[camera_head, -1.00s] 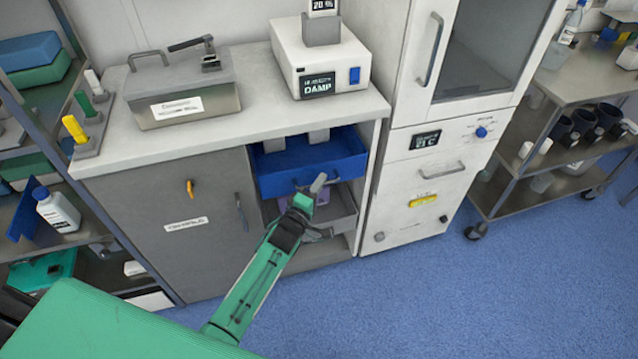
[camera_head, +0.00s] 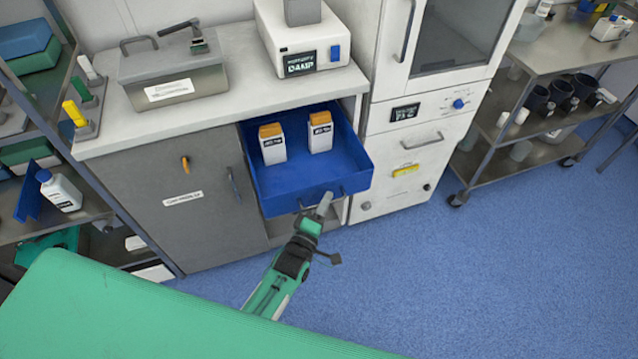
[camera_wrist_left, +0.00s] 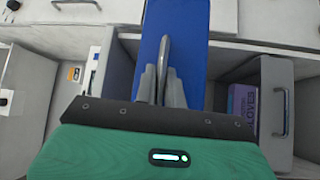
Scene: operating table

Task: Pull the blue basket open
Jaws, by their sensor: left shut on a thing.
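The blue basket (camera_head: 312,176) is slid well out of the grey-white cabinet, like a drawer, below the countertop. Two white bottles with orange caps stand inside it, a left one (camera_head: 272,145) and a right one (camera_head: 320,132). My left gripper (camera_head: 324,205) is at the basket's front. In the left wrist view the gripper fingers (camera_wrist_left: 162,85) are shut on the basket's grey handle (camera_wrist_left: 165,55), with the blue front (camera_wrist_left: 190,30) behind it. My right gripper is not in view.
A grey cabinet door (camera_head: 185,205) is left of the basket. A white cabinet (camera_head: 405,170) stands to the right, a metal trolley (camera_head: 520,120) beyond it. A green surface (camera_head: 150,310) fills the lower left. The blue floor (camera_head: 480,270) is clear.

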